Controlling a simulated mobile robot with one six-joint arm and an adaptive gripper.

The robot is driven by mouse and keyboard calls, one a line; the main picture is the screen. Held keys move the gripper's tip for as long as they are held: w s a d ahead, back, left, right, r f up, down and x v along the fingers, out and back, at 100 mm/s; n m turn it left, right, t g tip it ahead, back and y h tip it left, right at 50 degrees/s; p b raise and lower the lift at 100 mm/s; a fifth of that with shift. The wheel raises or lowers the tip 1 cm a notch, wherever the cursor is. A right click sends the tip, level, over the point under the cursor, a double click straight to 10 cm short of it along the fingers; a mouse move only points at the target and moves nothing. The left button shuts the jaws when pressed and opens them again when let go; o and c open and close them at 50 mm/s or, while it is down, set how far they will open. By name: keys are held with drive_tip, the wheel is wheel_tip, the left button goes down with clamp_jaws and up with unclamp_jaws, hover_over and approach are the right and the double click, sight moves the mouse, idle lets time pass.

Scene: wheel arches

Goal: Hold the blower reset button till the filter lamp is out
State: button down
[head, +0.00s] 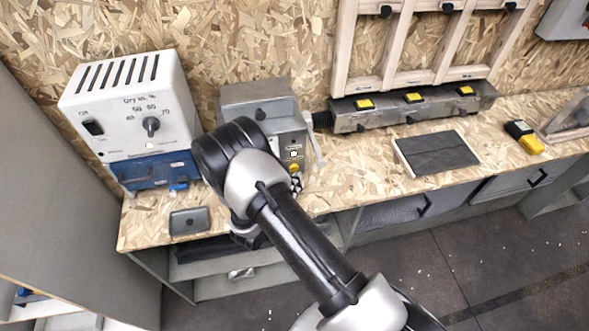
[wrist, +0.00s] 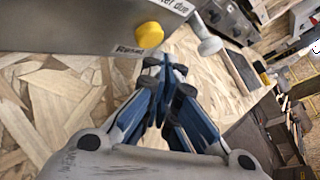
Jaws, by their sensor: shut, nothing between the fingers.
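The blower box (head: 258,97) is grey and stands against the back wall, partly hidden by my arm. Its yellow reset button (head: 293,168) is low on the front face. In the wrist view the same button (wrist: 150,35) sits above a "Reset" label, with part of a "...ter due" label higher up. A small pale spot (head: 293,154) above the button may be the filter lamp; I cannot tell whether it is lit. My gripper (wrist: 168,68) is shut and empty, its tips just below and right of the button, seemingly apart from it. The head view mostly hides the fingers.
A pale round-ended lever (wrist: 210,46) sticks out right of the button, near my fingertips. A white dial box (head: 130,98) stands left on the bench. A dark grey flat piece (head: 189,221) lies at the front edge. A dark panel (head: 437,152) lies to the right.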

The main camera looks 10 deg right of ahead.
drive_tip(key=shift+w, duration=0.1)
idle(0.3)
drive_tip(key=shift+w+b, duration=0.3)
drive_tip(key=shift+w, duration=0.05)
drive_tip(key=shift+w, duration=0.5)
idle(1.4)
drive_tip(key=shift+s, duration=0.95)
drive_tip(key=shift+s+p, duration=0.45)
drive_tip(key=shift+s, duration=2.05)
